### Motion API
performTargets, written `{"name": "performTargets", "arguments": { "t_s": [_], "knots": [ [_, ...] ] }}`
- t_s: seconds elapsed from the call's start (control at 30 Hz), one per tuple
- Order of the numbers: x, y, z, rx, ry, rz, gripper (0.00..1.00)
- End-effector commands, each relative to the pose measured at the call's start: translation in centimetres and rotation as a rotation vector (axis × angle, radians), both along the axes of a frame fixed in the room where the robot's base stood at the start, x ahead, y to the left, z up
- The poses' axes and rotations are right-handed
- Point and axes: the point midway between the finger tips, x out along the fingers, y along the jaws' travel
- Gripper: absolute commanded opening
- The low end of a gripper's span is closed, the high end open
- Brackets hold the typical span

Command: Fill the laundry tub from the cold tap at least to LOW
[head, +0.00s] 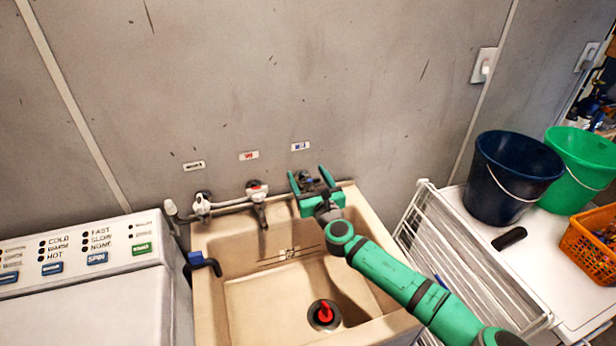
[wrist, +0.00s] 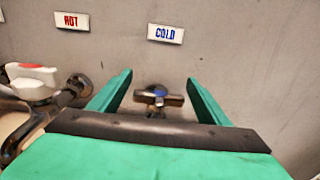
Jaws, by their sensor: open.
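The beige laundry tub (head: 215,300) stands against the wall and shows no visible water. Its back inner wall has level lines with a small label (head: 285,254), too small to read. A red plug-like piece (head: 326,312) stands upright at the drain; I cannot tell how it is seated. The cold tap (wrist: 158,97) has a dark cross handle with a blue cap, under the COLD label (wrist: 165,33). My gripper (head: 308,174) is open at the tub's back right. In the wrist view, the handle shows between my gripper's fingers (wrist: 159,78), without visible contact.
The hot tap (head: 256,190) and another white tap (head: 202,206) are to the left. A blue-ended dark hose (head: 203,264) hooks over the left rim. A washer (head: 90,300) stands left. A white rack (head: 460,255), buckets (head: 510,180) and an orange basket (head: 590,250) are right.

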Motion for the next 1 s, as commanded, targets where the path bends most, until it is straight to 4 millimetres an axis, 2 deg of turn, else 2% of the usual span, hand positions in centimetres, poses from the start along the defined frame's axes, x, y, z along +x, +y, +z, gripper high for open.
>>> {"name": "performTargets", "arguments": {
  "t_s": [0.27,0.43,0.77,1.0],
  "knots": [
    [0.10,0.03,0.00,0.000,0.000,0.000,0.70],
    [0.09,-0.04,-0.01,0.000,0.000,-0.001,0.30],
    [0.07,-0.07,-0.03,0.001,0.000,0.021,0.29],
    [-0.01,0.07,-0.10,0.002,0.002,0.114,0.29]
  ]
}}
